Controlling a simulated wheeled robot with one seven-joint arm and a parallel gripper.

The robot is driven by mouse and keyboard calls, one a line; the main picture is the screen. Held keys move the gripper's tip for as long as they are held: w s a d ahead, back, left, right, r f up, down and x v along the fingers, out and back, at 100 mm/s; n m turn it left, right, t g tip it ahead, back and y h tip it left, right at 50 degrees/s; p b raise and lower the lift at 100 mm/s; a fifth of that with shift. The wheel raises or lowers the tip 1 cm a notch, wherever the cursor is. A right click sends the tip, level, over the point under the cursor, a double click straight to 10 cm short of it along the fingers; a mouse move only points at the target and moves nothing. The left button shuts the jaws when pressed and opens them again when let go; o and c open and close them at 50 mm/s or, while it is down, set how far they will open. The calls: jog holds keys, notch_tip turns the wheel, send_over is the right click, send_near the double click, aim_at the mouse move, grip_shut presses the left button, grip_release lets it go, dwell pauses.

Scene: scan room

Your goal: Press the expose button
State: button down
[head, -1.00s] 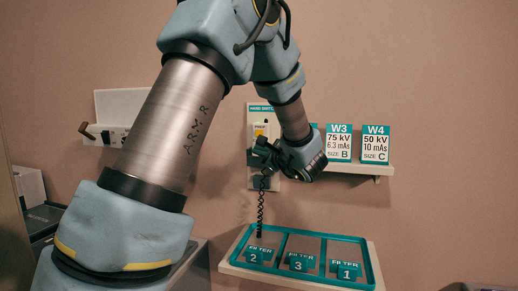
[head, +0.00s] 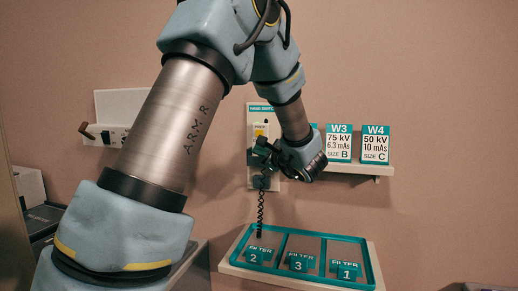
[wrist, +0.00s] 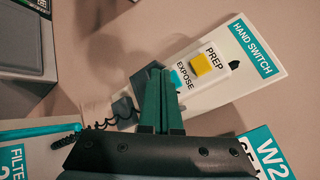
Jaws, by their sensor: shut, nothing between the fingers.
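The white hand switch (wrist: 218,77) is on a panel on the wall. In the wrist view it carries a yellow PREP button (wrist: 201,64) and a teal EXPOSE button (wrist: 179,77) beside its label. My gripper (wrist: 158,72) is shut and empty, its two green fingers together. The fingertips overlap the edge of the EXPOSE button in the wrist view and partly hide it; I cannot tell whether they touch it. In the head view my gripper (head: 257,154) is in front of the switch panel (head: 261,112) and hides its lower part, including the EXPOSE button.
A coiled cord (head: 260,215) hangs below the switch. A teal filter tray (head: 318,237) with filters 1, 2 and 3 stands below. A shelf (head: 358,169) with cards W3 (head: 338,143) and W4 (head: 375,145) is close on the right.

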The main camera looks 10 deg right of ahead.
dwell(0.7)
jog(key=shift+w+d+b, duration=0.25)
jog(key=shift+w+b, duration=0.1)
jog(key=shift+b, duration=0.05)
jog(key=shift+w+d, duration=0.15)
jog(key=shift+w, duration=0.25)
dwell(0.6)
jog(key=shift+s+b, duration=0.1)
jog(key=shift+b, duration=0.3)
jog(key=shift+s+a+b, duration=0.35)
jog(key=shift+s+b, duration=0.15)
jog(key=shift+s, duration=0.15)
jog(key=shift+s, duration=0.1)
jog(key=s+a+b, duration=0.1)
jog(key=s, duration=0.1)
jog(key=s+a+b, duration=0.1)
jog(key=s, duration=0.1)
jog(key=shift+s+a+b, duration=0.15)
jog(key=shift+a+b, duration=0.05)
jog(key=shift+b, duration=0.1)
